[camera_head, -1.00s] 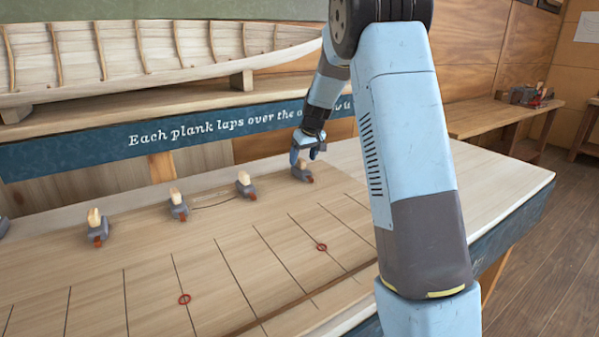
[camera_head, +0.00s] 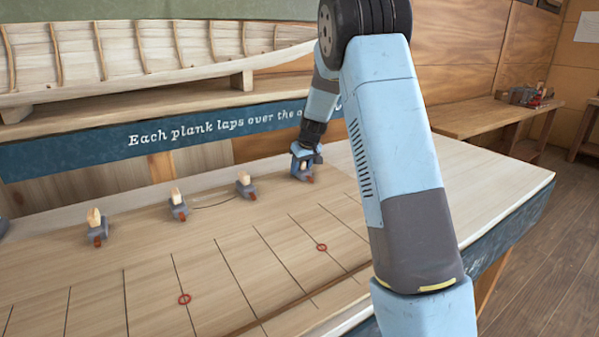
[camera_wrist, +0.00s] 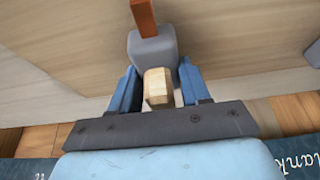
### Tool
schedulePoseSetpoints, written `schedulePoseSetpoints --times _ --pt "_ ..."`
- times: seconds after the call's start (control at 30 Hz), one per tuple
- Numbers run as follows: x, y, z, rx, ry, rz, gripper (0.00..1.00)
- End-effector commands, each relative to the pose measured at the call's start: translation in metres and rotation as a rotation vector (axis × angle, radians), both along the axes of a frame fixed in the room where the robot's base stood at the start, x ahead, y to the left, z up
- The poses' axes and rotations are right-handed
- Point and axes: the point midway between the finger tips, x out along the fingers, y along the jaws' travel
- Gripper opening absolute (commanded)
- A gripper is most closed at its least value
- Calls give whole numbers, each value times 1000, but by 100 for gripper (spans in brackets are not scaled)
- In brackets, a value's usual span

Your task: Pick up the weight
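The weight is a grey block with a pale wooden knob and an orange-red tab. In the head view, one weight (camera_head: 307,178) stands at the far right of a row of several alike on the bench, directly under my gripper (camera_head: 305,160). In the wrist view, the weight's grey body (camera_wrist: 152,53) and knob (camera_wrist: 158,88) lie between the two blue fingers of my gripper (camera_wrist: 159,72). The fingers are open, one on each side of the knob, with a small gap showing. In the head view my gripper partly hides the knob.
Other weights (camera_head: 244,186), (camera_head: 178,206) and (camera_head: 96,230) stand to the left on the bench (camera_head: 460,200). Red rings (camera_head: 321,247) and (camera_head: 184,299) mark the lined board. A hull model (camera_head: 150,60) is behind, above a lettered blue strip (camera_head: 150,137).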

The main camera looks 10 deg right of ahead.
Motion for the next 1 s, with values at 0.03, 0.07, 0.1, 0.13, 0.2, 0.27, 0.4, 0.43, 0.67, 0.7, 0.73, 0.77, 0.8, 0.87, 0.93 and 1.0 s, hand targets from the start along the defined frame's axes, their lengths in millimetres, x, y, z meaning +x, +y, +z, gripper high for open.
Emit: schedulePoseSetpoints --times 0.03,0.07,0.1,0.13,0.2,0.27,0.4,0.43,0.67,0.7,0.73,0.77,0.8,0.87,0.93,1.0 --pt "0 0 0 0 1 0 36" --pt "0 0 -1 0 1 0 33" --pt "0 0 -1 0 1 0 29" --pt "0 0 -1 0 1 0 27" --pt "0 0 -1 1 1 0 20" --pt "0 0 -1 0 2 0 14" --pt "-1 0 -1 0 2 0 1" --pt "-1 0 -1 0 2 0 0" --pt "0 1 0 0 1 0 0" --pt "0 1 0 1 1 0 0" --pt "0 1 0 1 1 0 0" --pt "0 1 0 1 1 0 0" --pt "0 1 0 1 1 0 0" --pt "0 1 0 1 1 0 0" --pt "0 1 2 1 0 0 0" --pt "0 1 8 0 -1 0 0"
